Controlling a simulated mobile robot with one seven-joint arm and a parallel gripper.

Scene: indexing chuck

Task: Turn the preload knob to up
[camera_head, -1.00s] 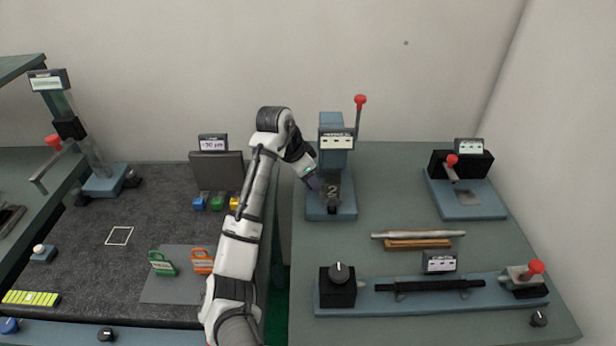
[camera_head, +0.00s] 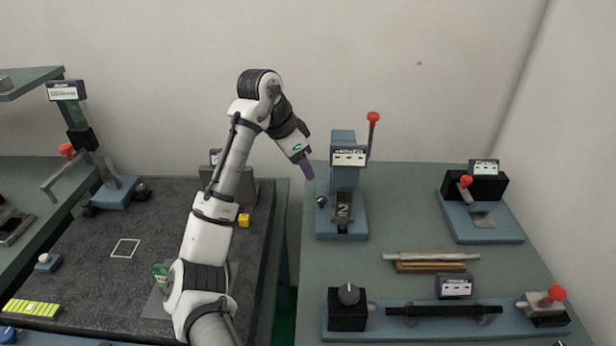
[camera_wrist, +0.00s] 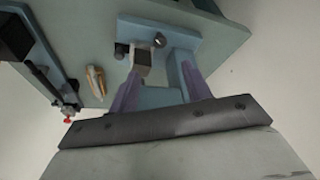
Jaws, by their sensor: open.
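My gripper (camera_head: 308,170) is raised just left of the blue upright device (camera_head: 343,178), apart from it. In the wrist view its two purple fingers (camera_wrist: 160,72) are spread with nothing between them gripped. No readable label tells which knob is the preload knob.
A silver bar on a wooden rest (camera_head: 430,257) lies right of the device. A long blue fixture (camera_head: 405,325) runs along the front. A blue fixture with a red-tipped handle (camera_head: 482,225) stands at right. The green table top between them is clear.

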